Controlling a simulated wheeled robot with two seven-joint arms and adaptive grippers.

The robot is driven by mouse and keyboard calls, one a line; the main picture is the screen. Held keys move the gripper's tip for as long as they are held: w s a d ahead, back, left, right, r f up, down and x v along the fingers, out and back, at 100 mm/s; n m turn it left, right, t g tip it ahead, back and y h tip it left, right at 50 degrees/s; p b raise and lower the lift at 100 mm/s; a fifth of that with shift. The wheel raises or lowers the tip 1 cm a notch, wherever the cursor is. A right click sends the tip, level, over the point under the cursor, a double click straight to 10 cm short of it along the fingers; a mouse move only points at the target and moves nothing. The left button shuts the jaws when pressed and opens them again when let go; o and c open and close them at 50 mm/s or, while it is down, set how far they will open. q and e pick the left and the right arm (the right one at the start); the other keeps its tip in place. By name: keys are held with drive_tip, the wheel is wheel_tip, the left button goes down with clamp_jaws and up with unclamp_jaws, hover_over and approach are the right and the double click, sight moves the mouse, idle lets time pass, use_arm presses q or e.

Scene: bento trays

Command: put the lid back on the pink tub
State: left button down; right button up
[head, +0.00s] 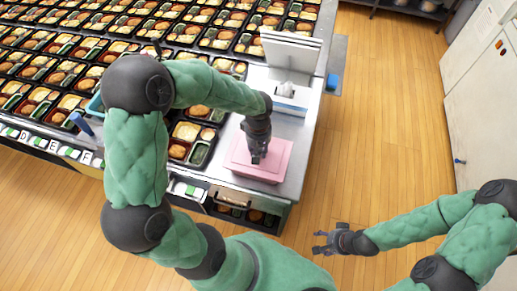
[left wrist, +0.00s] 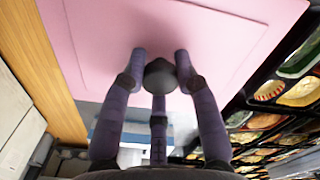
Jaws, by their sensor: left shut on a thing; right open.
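The pink lid (left wrist: 200,30) fills the upper part of the left wrist view. My left gripper (left wrist: 160,72) is shut on the lid's dark round knob (left wrist: 160,76), with purple-grey fingers around it. In the head view my left gripper (head: 257,157) points down at the middle of the lid (head: 280,155). The pink tub (head: 256,178) is at the table's near right corner, directly under the lid. I cannot tell whether the lid rests fully on its rim. My right gripper (head: 326,241) is open and empty, out over the floor.
Many filled bento trays (head: 120,47) cover the table to the left and back. A white box (head: 291,98) and an upright panel (head: 290,52) stand behind the tub. Wooden floor (head: 380,120) is clear to the right of the table.

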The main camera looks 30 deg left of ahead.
idle(0.4)
use_arm(q)
drive_tip(key=shift+c, duration=1.8)
unclamp_jaws()
drive_tip(key=shift+r+p, duration=2.2)
drive_tip(key=shift+r, duration=1.3)
clamp_jaws()
